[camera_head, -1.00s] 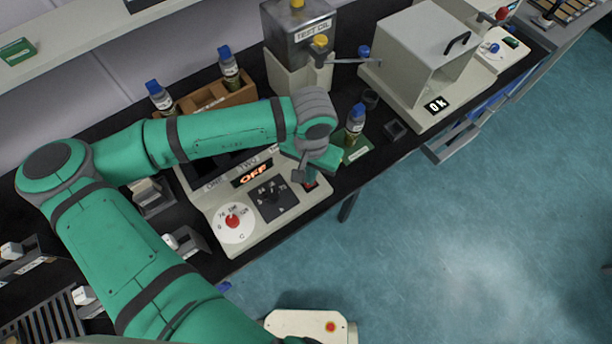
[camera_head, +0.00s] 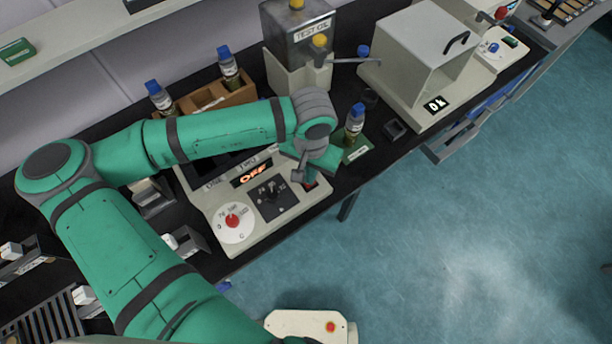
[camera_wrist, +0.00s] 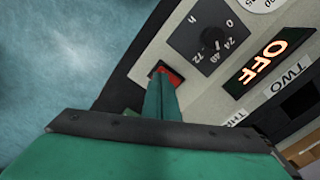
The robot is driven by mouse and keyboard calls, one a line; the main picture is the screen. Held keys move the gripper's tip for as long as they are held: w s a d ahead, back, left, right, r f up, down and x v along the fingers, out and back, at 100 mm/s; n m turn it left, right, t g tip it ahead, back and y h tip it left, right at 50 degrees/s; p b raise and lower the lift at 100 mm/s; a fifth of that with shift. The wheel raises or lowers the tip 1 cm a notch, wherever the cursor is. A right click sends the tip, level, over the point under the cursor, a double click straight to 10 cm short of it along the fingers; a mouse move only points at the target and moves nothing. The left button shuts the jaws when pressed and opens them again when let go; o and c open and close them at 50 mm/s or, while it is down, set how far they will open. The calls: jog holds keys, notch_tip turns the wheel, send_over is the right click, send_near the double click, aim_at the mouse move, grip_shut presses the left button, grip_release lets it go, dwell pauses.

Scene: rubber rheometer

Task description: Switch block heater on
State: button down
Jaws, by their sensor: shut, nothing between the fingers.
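The block heater (camera_head: 280,223) is a beige console on the black bench. Its lit display (camera_head: 254,174) reads OFF; it shows large in the wrist view (camera_wrist: 266,63). A red rocker switch (camera_wrist: 174,77) sits at the panel's edge beside a black timer knob (camera_wrist: 211,40). My gripper (camera_wrist: 160,78) is shut and empty, its fingertips right at the switch and covering part of it. I cannot tell whether they press on it. In the head view, my gripper (camera_head: 309,180) is over the console's right end.
A white temperature dial with a red centre (camera_head: 232,222) is at the console's left. A blue-capped bottle (camera_head: 355,122) stands close to my gripper on a green mat (camera_head: 358,152). A test oil tank (camera_head: 300,45) and a beige box (camera_head: 415,55) stand farther back.

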jog(key=shift+f, duration=0.75)
dwell(0.6)
notch_tip(320, 180, up, 7)
dwell(1.0)
